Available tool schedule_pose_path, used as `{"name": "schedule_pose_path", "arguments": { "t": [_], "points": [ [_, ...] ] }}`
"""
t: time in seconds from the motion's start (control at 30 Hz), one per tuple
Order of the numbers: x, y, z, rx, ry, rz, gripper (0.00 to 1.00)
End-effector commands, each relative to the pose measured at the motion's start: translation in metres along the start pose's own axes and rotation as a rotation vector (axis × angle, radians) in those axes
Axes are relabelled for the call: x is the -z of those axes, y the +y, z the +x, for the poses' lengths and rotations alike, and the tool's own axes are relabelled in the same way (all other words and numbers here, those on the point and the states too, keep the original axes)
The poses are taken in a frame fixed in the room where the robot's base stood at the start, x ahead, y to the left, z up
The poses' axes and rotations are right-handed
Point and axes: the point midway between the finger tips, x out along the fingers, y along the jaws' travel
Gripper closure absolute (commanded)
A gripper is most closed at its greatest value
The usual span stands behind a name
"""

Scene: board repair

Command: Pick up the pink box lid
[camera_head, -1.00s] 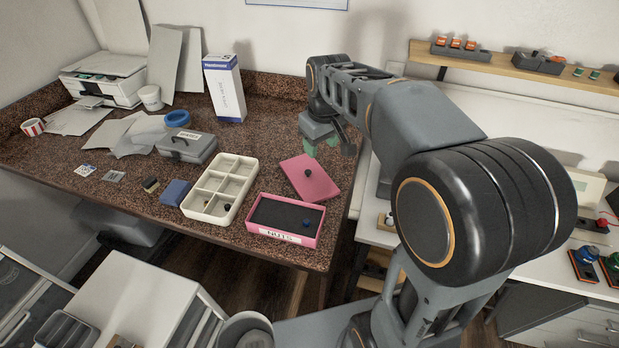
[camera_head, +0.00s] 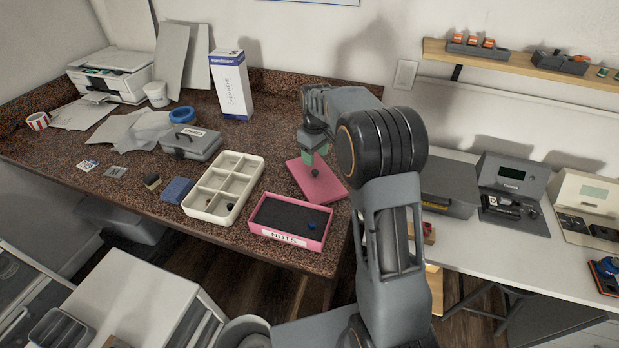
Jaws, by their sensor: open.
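The pink box lid (camera_head: 322,187) lies flat on the speckled brown counter, with a dark round knob (camera_head: 315,172) near its middle. The open pink box (camera_head: 290,222) labelled NUTS stands just in front of the lid, with a dark inside and a small blue piece in it. My gripper (camera_head: 310,157), with greenish fingertips, points down over the back part of the lid, close to the knob. It is open and appears empty. Part of the fingers is hidden by my wrist, and I cannot tell the exact height above the knob.
A cream compartment tray (camera_head: 194,217) stands left of the pink box. A grey box (camera_head: 190,143), a blue block (camera_head: 177,190) and a tall white carton (camera_head: 231,86) are also on the counter (camera_head: 262,135). The wall is close behind; the counter's right edge is near the lid.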

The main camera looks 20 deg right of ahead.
Motion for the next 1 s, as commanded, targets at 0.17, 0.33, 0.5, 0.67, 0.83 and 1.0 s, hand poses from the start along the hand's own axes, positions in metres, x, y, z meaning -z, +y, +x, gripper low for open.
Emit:
{"name": "schedule_pose_path", "arguments": {
  "t": [0.17,0.33,0.5,0.67,0.83,1.0],
  "points": [
    [0.001,-0.002,0.01,0.0,0.0,-0.003,0.47],
    [-0.001,-0.003,0.025,0.002,-0.003,-0.004,0.47],
    [-0.003,-0.003,0.048,0.002,-0.002,-0.004,0.47],
    [-0.002,-0.003,0.06,0.001,-0.001,-0.005,0.47],
    [-0.002,-0.003,0.063,0.0,0.001,-0.005,0.47],
    [-0.002,-0.003,0.062,0.0,0.001,-0.005,0.53]
  ]
}}
